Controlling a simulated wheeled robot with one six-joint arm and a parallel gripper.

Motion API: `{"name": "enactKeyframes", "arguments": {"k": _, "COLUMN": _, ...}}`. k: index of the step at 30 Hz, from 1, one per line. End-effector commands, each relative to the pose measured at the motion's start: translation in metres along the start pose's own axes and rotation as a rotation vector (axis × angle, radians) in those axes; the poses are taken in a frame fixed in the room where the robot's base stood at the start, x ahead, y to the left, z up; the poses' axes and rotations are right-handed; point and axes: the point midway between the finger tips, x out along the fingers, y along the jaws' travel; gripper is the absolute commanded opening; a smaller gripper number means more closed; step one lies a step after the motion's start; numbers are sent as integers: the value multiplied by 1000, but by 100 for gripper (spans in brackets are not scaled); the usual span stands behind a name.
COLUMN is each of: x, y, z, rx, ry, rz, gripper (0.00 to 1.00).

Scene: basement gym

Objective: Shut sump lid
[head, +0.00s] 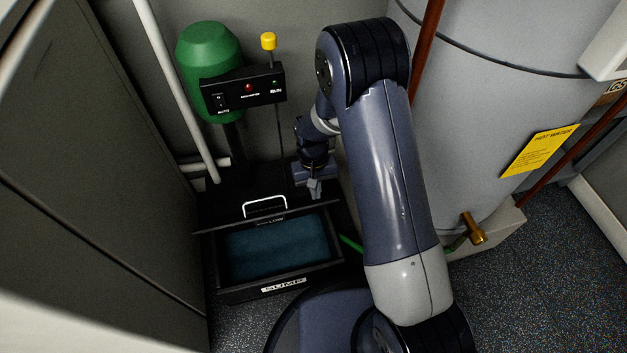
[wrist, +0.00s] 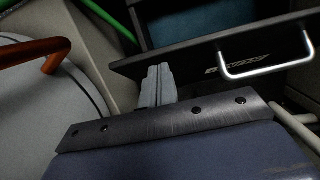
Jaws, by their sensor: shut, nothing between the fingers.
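The sump box (head: 283,286) stands on the floor with its front part open, showing dark blue water (head: 280,247). The dark lid (head: 230,207) lies toward the back of the box, with a pale wire handle (head: 265,205) near its front edge. In the wrist view the handle (wrist: 266,57) rises from the dark edge strip (wrist: 190,59), with blue water beyond it. My gripper (head: 315,188) is shut and empty, to the right of the handle and slightly behind it. Its fingers (wrist: 157,85) point toward the strip's left end; I cannot tell whether they touch it.
A large grey hot water tank (head: 500,110) is close on the right, with a brass tap (head: 473,229). A dark cabinet (head: 90,170) bounds the left.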

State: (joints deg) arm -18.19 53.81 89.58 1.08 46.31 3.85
Motion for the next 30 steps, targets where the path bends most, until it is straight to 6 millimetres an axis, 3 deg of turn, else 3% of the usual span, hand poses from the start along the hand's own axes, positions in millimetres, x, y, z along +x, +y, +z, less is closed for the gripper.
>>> {"name": "enactKeyframes", "arguments": {"k": 20, "x": 11, "y": 0, "z": 12, "rx": 0, "ry": -1, "rz": 0, "gripper": 0}}
{"name": "enactKeyframes", "arguments": {"k": 26, "x": 34, "y": 0, "z": 35, "rx": 0, "ry": -4, "rz": 0, "gripper": 0}}
{"name": "enactKeyframes", "arguments": {"k": 30, "x": 61, "y": 0, "z": 55, "rx": -1, "ry": -4, "rz": 1, "gripper": 0}}
